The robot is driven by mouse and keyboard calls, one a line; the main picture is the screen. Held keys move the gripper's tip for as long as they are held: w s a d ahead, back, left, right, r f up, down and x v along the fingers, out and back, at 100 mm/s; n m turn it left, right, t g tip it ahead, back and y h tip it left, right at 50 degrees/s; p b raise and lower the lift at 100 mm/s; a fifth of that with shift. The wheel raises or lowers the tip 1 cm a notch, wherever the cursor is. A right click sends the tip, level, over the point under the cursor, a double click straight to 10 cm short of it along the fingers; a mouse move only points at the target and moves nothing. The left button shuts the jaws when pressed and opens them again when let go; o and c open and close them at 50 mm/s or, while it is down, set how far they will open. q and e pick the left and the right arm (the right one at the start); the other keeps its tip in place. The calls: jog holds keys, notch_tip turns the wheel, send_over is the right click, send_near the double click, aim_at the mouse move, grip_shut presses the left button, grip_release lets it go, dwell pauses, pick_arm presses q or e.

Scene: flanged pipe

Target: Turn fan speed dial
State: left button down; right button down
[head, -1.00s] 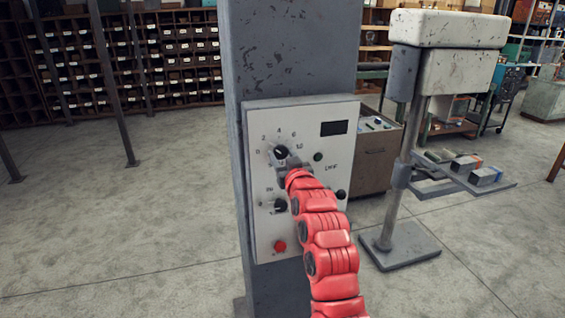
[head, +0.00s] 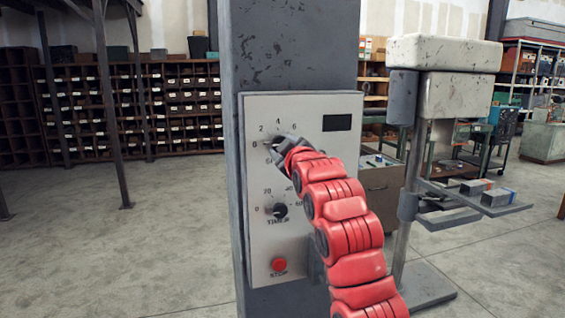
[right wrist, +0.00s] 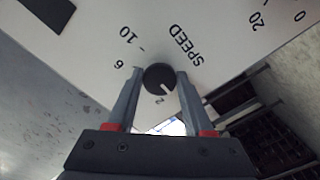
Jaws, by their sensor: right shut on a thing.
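The speed dial is a round black knob (right wrist: 159,78) with a white pointer mark, on a pale control panel (head: 314,220). In the right wrist view the mark points to the lower right, beside the digit 2. My right gripper (right wrist: 157,82) is shut on this knob, one finger on each side. In the head view the gripper (head: 277,146) reaches the upper dial from the lower right and hides the knob and part of its scale. The printed 0, 2, 4 and 6 show around it. My left gripper is not in view.
Below sits a black timer dial (head: 280,210) and a red stop button (head: 279,265). A dark display (head: 337,122) is at the panel's upper right. The panel is on a grey column (head: 290,50). A pale stand machine (head: 440,75) stands to the right. Open floor lies left.

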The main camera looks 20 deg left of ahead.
jog(key=shift+n, duration=0.3)
jog(key=shift+c, duration=1.5)
grip_release()
jog(key=shift+s+b, duration=0.1)
jog(key=shift+b, duration=0.2)
jog(key=b+v, duration=0.5)
jog(key=v, duration=1.2)
jog(key=shift+d, duration=0.15)
